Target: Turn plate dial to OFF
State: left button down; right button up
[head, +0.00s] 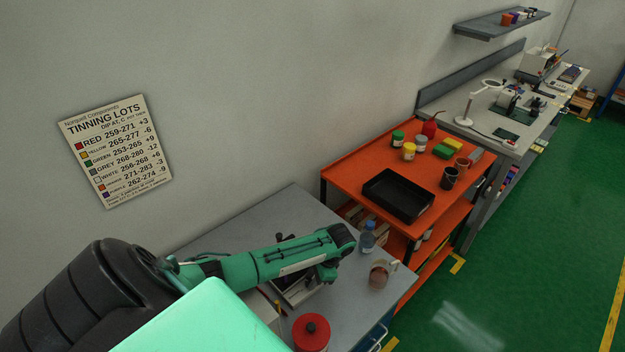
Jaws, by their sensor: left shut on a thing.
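My left arm reaches over the grey bench from the left. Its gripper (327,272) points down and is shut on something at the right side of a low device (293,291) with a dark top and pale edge. The arm and the jaws hide what is held. The device lies partly under my arm. I cannot make out the plate dial or its marking, so its setting cannot be told. My right gripper is not in view.
A red round container (311,333) stands in front of the device. A blue-capped bottle (367,238) and a brownish cup (379,274) stand to the right. An orange cart (345,173) with a black tray (372,204) stands beyond. A lot chart (116,152) hangs on the wall.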

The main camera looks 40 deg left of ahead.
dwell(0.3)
pick_arm(q)
jog(key=c, duration=1.5)
grip_release()
jog(key=shift+w+d+r+b, duration=0.15)
jog(key=shift+w+r+b, duration=0.15)
jog(key=shift+r, duration=0.2)
jog(key=b+v, duration=0.1)
jog(key=v, duration=1.1)
jog(key=shift+r, duration=0.4)
jog(key=shift+s, duration=0.1)
